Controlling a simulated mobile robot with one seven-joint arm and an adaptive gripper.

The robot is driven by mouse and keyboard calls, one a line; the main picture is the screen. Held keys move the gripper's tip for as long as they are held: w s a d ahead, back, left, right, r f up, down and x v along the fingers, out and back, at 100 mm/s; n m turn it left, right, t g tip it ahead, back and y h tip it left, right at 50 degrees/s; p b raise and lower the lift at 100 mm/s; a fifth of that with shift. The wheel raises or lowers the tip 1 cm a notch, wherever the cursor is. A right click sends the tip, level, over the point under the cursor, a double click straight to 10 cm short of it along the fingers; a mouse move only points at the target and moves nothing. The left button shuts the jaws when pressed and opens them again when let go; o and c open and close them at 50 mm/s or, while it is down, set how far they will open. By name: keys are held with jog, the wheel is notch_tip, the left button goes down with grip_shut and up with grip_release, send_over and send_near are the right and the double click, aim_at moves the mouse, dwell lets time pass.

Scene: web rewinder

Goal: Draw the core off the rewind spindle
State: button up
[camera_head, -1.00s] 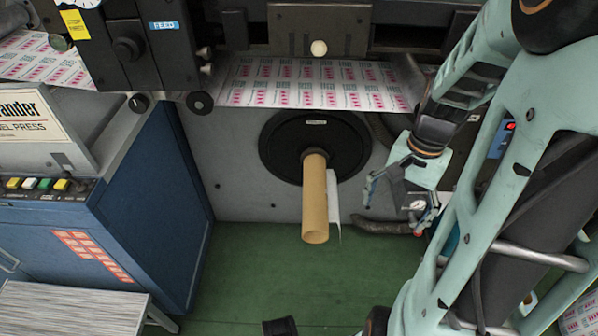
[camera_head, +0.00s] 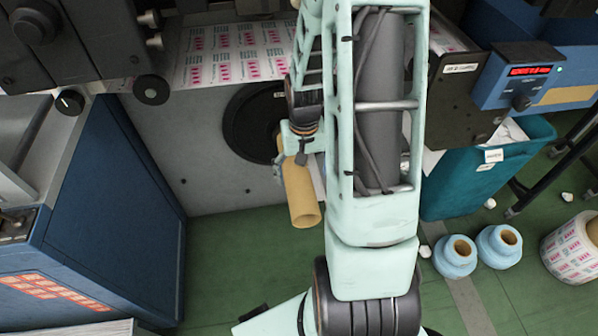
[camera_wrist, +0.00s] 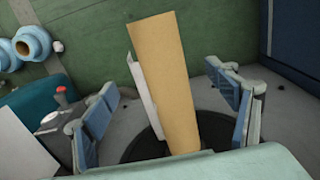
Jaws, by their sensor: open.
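The core is a tan cardboard tube (camera_head: 301,197) sticking out from the black round flange (camera_head: 245,125) of the rewind spindle. Its open end points toward me and slightly down. The core also shows in the wrist view (camera_wrist: 165,75), with a white paper strip (camera_wrist: 142,90) hanging along its left side there. My gripper (camera_wrist: 163,88) is open, with one blue-padded finger on each side of the core. A gap shows between the core and each finger. In the head view my arm hides most of the gripper and part of the flange.
A blue cabinet (camera_head: 110,215) stands to the left. A printed web (camera_head: 235,55) runs above the flange. A teal bin (camera_head: 470,185) is at right, with blue rolls (camera_head: 455,257) and a printed roll (camera_head: 575,248) on the green floor. Floor below the core is clear.

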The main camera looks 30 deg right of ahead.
aim_at(303, 194)
notch_tip(303, 194, down, 12)
jog(key=b, duration=0.9)
jog(key=shift+f, duration=0.25)
jog(key=shift+c, duration=0.5)
jog(key=c, duration=1.5)
jog(key=shift+r, duration=0.1)
jog(key=shift+r, duration=0.15)
